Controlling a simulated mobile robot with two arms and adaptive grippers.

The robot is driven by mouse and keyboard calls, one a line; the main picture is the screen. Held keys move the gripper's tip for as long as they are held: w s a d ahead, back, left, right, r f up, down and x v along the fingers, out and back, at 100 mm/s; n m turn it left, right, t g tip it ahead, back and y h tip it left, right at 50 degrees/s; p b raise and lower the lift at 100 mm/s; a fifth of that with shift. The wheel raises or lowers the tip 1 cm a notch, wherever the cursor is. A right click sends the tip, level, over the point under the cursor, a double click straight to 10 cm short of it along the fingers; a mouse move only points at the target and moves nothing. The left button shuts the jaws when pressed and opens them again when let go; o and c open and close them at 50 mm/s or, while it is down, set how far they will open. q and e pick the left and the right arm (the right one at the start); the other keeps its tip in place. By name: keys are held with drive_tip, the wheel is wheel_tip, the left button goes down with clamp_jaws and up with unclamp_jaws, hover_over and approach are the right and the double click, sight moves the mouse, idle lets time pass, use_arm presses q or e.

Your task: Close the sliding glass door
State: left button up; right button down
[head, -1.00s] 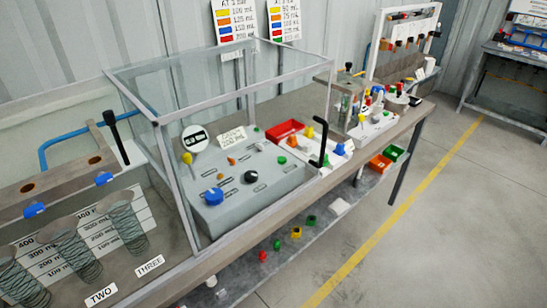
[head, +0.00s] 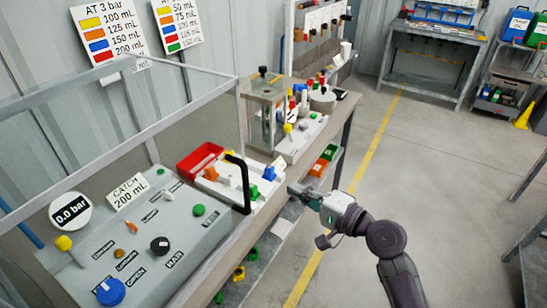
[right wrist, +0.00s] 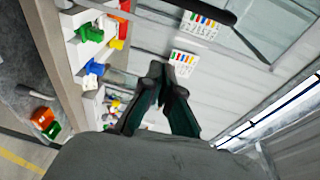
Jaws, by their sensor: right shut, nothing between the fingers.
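The glass enclosure (head: 120,158) with a pale metal frame stands on the bench over the grey control panel at the left of the head view. A black bent handle (head: 245,185) stands upright at its front right; clear glass makes the door's own edges hard to tell. My right gripper (head: 291,190) is to the right of the handle, apart from it, in front of the bench edge. In the right wrist view its fingers (right wrist: 166,70) are together and empty. A dark bar, perhaps the handle, crosses the top of that view. My left gripper is out of view.
The panel carries a dial (head: 71,213) and several coloured knobs. A red tray (head: 200,160) and a white block with coloured parts sit beside the handle. Green and orange bins (head: 318,167) are on the lower shelf. Open floor lies right of the bench.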

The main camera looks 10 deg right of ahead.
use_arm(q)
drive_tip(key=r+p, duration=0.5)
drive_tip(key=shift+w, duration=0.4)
use_arm(e)
drive_tip(key=w+a+r+y, duration=0.1)
drive_tip(key=w+a+r, duration=0.1)
drive_tip(key=a, duration=0.7)
drive_tip(key=shift+w+r, duration=0.15)
drive_tip(key=shift+r, duration=0.7)
drive_tip(key=shift+a, duration=0.1)
